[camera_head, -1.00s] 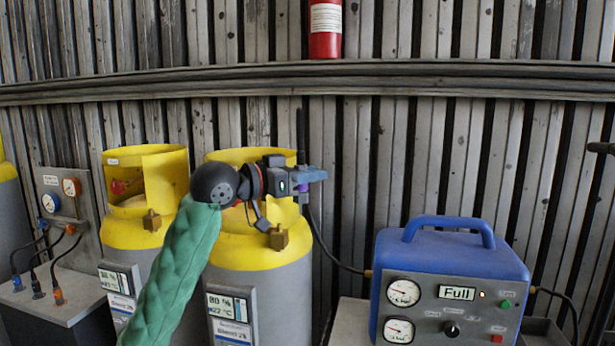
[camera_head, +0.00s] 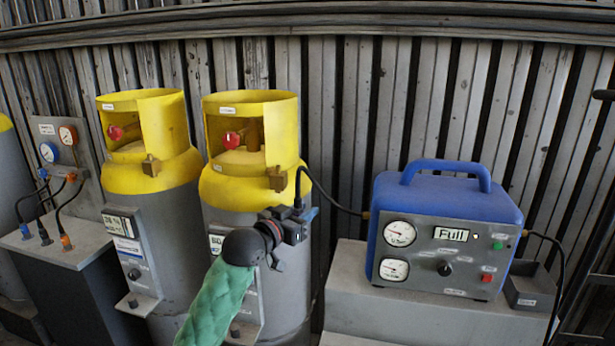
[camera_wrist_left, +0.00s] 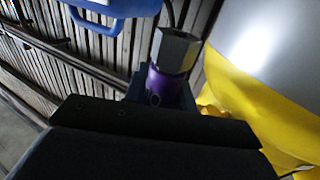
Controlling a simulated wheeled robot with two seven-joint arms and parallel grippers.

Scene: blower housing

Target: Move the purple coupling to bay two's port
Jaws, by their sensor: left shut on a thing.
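My left gripper (camera_head: 304,214) is shut on the purple coupling (camera_wrist_left: 168,86). In the left wrist view, the coupling has a grey hex end, a purple body and pale marks, and stands out beyond the dark jaws (camera_wrist_left: 160,118). In the head view it is mostly hidden by the gripper; a black hose rises from there and runs to the blue machine (camera_head: 450,215). The gripper is at the right front of the right cylinder (camera_head: 284,283), below its yellow collar (camera_head: 235,190). Brass fittings show on the right collar (camera_head: 277,178) and left collar (camera_head: 150,165). I cannot read which is bay two.
The left cylinder (camera_head: 178,240) stands close beside the right one. A grey cabinet (camera_head: 60,245) with gauges and several short hoses is at far left. The blue machine reads "Full" and sits on a grey plinth (camera_head: 350,285). A slatted wall closes the back.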

